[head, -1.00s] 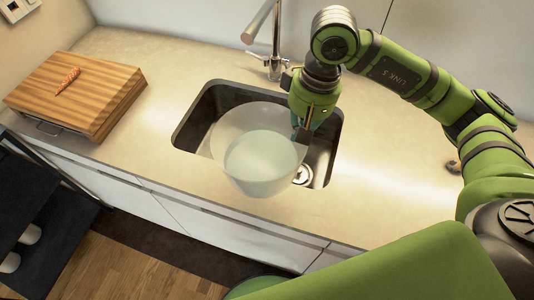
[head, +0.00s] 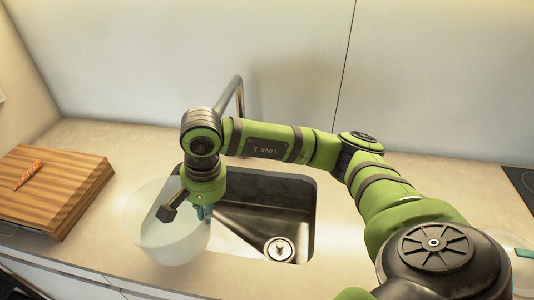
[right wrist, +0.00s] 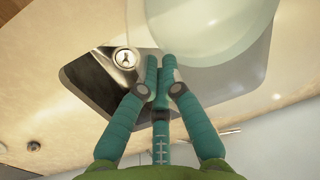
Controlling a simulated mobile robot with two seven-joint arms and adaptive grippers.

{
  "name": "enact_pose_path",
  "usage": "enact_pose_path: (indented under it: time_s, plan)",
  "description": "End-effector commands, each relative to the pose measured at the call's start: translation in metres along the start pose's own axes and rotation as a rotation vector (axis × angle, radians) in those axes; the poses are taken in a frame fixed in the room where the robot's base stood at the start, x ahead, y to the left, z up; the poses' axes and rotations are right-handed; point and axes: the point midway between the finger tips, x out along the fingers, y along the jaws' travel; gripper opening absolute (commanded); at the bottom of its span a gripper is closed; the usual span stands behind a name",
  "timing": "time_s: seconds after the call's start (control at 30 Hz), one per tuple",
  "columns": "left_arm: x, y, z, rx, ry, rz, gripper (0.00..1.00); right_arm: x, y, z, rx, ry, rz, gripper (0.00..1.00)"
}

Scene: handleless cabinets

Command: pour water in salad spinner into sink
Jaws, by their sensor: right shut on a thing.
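The salad spinner bowl (head: 150,238) is clear and pale, at the left front part of the sink (head: 262,220). It overlaps the sink's left rim and the counter in the head view. My right gripper (head: 203,212) is shut on the bowl's right rim. In the right wrist view the teal fingers (right wrist: 160,65) meet at the edge of the bowl (right wrist: 205,25), which is above the sink basin (right wrist: 95,80). The pale lower part of the bowl looks like water, but its level is unclear. My left gripper is out of view.
The faucet (head: 236,95) rises behind the sink, partly behind my right arm. A wooden cutting board (head: 60,190) with a carrot (head: 28,175) lies at the left. A clear round thing with a teal part (head: 524,253) shows at the right edge. A dark cooktop (head: 525,182) is beyond it.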

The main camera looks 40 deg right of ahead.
Motion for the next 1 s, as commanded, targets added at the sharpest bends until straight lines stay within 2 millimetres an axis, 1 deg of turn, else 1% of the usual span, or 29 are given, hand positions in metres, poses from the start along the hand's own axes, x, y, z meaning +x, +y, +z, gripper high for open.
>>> enact_pose_path:
  time_s: [0.03,0.3,0.67,1.0]
  plan:
    - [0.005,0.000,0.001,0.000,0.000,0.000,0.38,0.006,-0.004,-0.004,0.069,0.011,-0.006,0.00]
    - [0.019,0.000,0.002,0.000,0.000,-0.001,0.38,0.029,-0.016,-0.021,0.458,0.060,-0.009,0.00]
    - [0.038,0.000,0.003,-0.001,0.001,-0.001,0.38,0.060,-0.028,-0.044,0.983,0.128,-0.009,0.00]
    - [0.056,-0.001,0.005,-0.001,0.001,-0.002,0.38,0.089,-0.036,-0.067,1.498,0.194,-0.008,0.00]
